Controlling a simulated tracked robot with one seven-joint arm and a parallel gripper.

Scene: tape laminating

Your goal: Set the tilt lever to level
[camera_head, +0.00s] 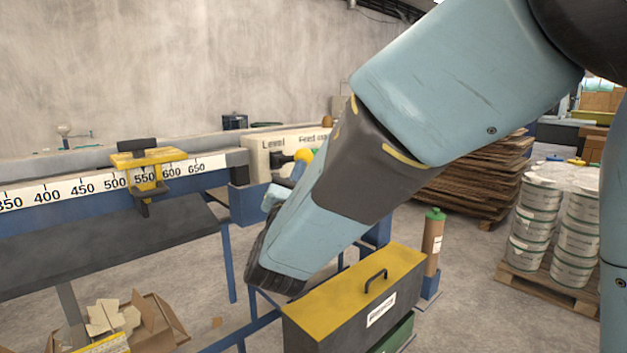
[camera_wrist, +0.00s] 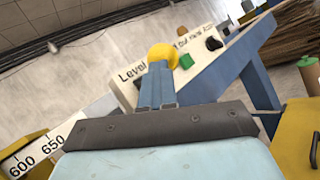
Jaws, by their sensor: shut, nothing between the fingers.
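The tilt lever shows as a round yellow knob (camera_head: 306,155) at the panel (camera_head: 262,150) with the printed word "Level" and further wording to its right. In the wrist view the yellow knob (camera_wrist: 162,55) sits just beyond my fingertips, right of the word "Level". In the head view my gripper (camera_head: 299,168) is partly hidden behind my wrist. The lever's shaft and lower part are hidden.
A ruler rail (camera_head: 100,187) with a yellow clamp (camera_head: 148,160) runs left of the panel. A yellow-topped toolbox (camera_head: 350,295) stands below my arm. Pails (camera_head: 570,235) stand at right.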

